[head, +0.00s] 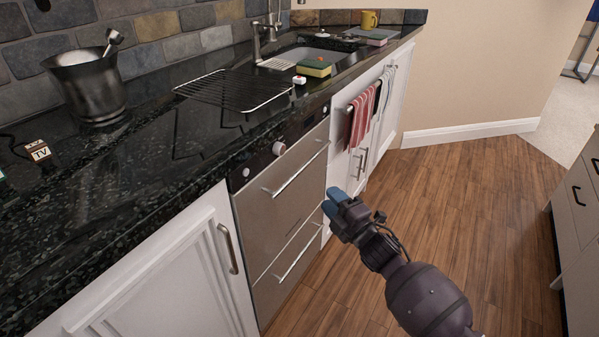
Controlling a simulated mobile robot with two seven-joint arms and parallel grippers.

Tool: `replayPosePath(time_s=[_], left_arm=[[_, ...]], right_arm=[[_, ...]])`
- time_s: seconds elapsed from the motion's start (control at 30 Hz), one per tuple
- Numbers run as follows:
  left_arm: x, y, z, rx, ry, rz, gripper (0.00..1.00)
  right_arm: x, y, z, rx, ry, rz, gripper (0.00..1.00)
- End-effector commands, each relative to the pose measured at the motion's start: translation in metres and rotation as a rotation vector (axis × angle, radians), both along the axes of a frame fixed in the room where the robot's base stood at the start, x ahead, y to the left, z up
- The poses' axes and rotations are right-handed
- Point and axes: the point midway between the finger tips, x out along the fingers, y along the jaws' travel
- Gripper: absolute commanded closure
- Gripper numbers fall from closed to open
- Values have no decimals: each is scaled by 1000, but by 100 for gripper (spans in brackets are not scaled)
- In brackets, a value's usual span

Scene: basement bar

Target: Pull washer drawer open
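The washer is a steel front with two drawers under the black counter. The upper drawer (265,208) and the lower drawer (270,293) both look flush and closed. Each has a horizontal bar handle: the upper handle (296,169) and the lower handle (299,254). A control strip with a round knob (279,148) runs above. My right gripper (332,202) has blue fingertips and is in front of the washer's right edge, at about the height between the two handles. It holds nothing that I can see. Its finger gap is unclear. My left gripper is out of view.
A white cabinet (165,290) stands left of the washer. Another white cabinet, with a red striped towel (361,118) on a bar, stands to its right. A grey drawer unit (577,215) is at the far right. Wooden floor (470,210) between is clear.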

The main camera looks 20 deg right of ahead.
Motion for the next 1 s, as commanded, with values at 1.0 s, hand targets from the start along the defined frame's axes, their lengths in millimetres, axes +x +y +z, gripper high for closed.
replayPosePath(time_s=[1.0], left_arm=[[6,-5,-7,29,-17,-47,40]], right_arm=[[111,27,20,-54,-46,8,63]])
